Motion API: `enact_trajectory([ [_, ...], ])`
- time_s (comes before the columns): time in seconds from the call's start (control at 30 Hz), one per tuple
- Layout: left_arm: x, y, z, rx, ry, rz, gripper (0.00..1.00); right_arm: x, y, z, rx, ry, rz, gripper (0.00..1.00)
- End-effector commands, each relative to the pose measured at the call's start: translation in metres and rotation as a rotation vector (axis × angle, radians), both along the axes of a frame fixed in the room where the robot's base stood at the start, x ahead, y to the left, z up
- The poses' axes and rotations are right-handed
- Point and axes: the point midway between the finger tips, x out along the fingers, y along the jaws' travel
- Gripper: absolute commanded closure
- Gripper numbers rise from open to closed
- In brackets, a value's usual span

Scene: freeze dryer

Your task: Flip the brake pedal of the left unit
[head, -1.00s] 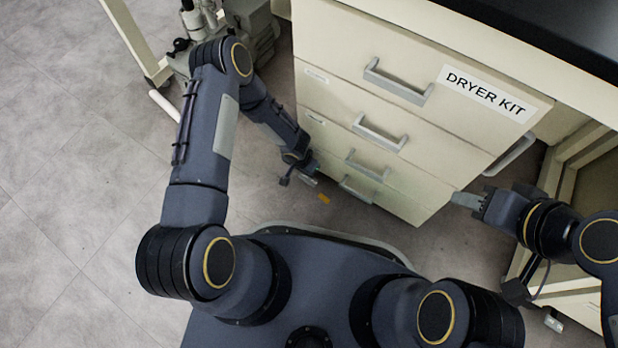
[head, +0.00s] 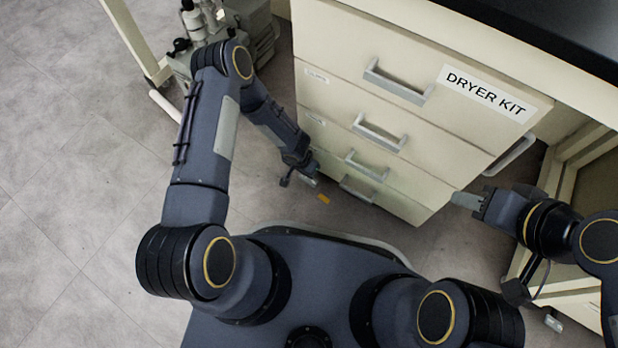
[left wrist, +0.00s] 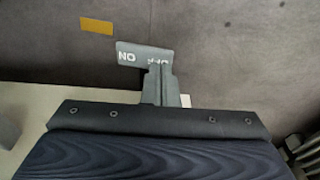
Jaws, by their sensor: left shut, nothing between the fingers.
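In the left wrist view a flat grey plate marked with white letters (left wrist: 130,54), which looks like the brake pedal, lies over the floor. "NO" reads on its left part; the lettering on its right part is partly covered. My left gripper (left wrist: 161,74) is shut and empty, its fingertips overlapping the plate's right part; I cannot tell if they touch. In the head view my left gripper (head: 312,169) is low beside the drawer cabinet's (head: 318,130) bottom left corner. My right gripper (head: 468,200) is by the cabinet's right side; its jaw gap cannot be made out.
An orange strip (head: 323,198) lies on the floor near my left gripper; it also shows in the left wrist view (left wrist: 97,25). The cabinet's front has several drawer handles and a "DRYER KIT" label (head: 486,93). Equipment (head: 215,40) stands at the upper left. Floor at left is clear.

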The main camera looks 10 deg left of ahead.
Motion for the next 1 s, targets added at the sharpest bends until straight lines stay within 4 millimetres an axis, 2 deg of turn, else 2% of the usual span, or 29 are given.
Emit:
enact_trajectory([
  [0.73, -0.001, -0.001, -0.012, -0.002, 0.002, 0.0, 1.0, 0.0, 0.0, 0.0, 0.0, 0.0, 0.0, 0.64],
  [1.0, 0.001, 0.0, 0.004, 0.0, -0.001, 0.001, 1.0, 0.0, 0.0, 0.007, 0.0, 0.0, 0.0, 0.64],
])
